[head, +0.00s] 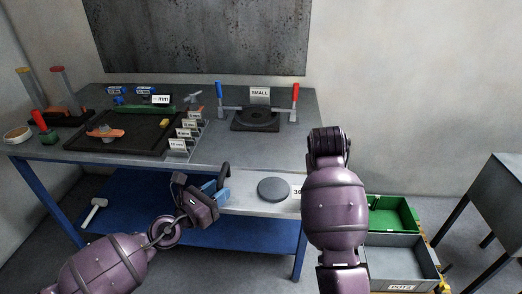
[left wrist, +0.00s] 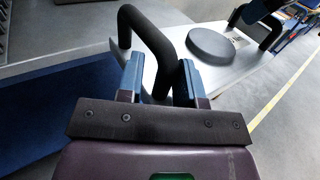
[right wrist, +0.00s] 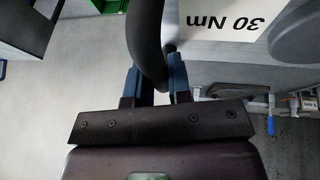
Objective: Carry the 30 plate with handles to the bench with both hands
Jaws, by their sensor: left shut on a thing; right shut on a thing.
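The 30 plate (head: 240,204) is a pale flat plate with a round dark grey disk (head: 273,189) on top. It is in front of the bench's (head: 232,151) front edge, and its right end is hidden behind my right arm. My left gripper (head: 221,184) is shut on the black left handle (left wrist: 150,38), which stands up between its fingers in the left wrist view. My right gripper (right wrist: 155,78) is shut on the other black handle (right wrist: 145,35). It is hidden in the head view. The plate's label (right wrist: 236,18) reads "30 Nm" in the right wrist view.
On the bench, a black stand marked SMALL (head: 255,121) has red and blue upright handles. A dark tray (head: 120,142) with tools lies left. Green (head: 391,214) and grey (head: 398,262) bins stand right, with a grey table (head: 497,190) beyond.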

